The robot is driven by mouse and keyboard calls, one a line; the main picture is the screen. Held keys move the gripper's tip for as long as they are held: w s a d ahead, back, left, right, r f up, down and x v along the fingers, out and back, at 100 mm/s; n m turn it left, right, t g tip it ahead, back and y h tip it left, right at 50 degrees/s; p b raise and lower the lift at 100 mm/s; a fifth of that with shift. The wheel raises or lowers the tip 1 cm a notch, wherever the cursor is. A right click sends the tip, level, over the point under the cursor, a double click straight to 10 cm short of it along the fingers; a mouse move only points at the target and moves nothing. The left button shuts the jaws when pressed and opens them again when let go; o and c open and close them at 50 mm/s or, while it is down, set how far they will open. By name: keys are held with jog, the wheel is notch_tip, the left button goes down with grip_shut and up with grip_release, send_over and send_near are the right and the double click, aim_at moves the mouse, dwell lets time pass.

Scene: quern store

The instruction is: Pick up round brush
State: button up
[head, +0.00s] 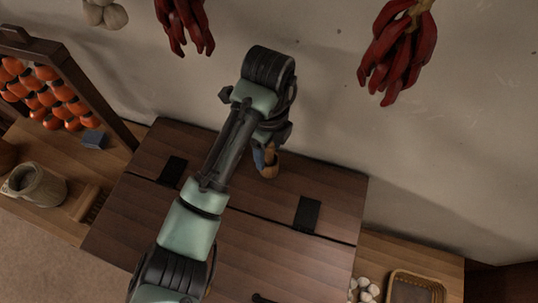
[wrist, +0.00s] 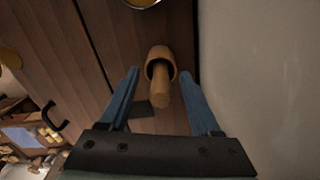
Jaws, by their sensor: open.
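A tan wooden cup-like thing (wrist: 160,57) with a thick rounded rod (wrist: 162,95) standing in it is on the chest top near the wall. It looks like a mortar and pestle. In the head view this cup (head: 268,170) is partly hidden by my gripper (head: 262,158). In the wrist view my gripper (wrist: 160,80) is open, with one blue finger on each side of the rod, and holds nothing. I cannot make out a round brush for certain. A small brown ridged piece (head: 90,205) at the left, perhaps a brush, lies beside a pot.
The wooden chest (head: 260,245) has black straps and much bare top. A stone-coloured pot (head: 38,185), a blue block (head: 94,140) and a rack of orange fruit (head: 45,95) are at left. Red peppers (head: 400,45) hang on the wall. A basket (head: 415,288) is at lower right.

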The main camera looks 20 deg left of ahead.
jog(key=shift+f, duration=0.25)
grip_shut()
jog(key=shift+r, duration=0.1)
dwell(0.4)
jog(key=shift+s+r+b, duration=0.1)
jog(key=shift+r+b, duration=0.05)
jog(key=shift+b, duration=0.35)
jog(key=r, duration=0.2)
jog(key=r+p, duration=0.1)
jog(key=r, duration=0.1)
jog(key=r+p, duration=0.1)
jog(key=r, duration=0.2)
jog(key=shift+s+a, duration=0.1)
jog(key=shift+s, duration=0.2)
jog(key=s+b, duration=0.3)
jog(key=s, duration=1.6)
jog(key=shift+f, duration=0.2)
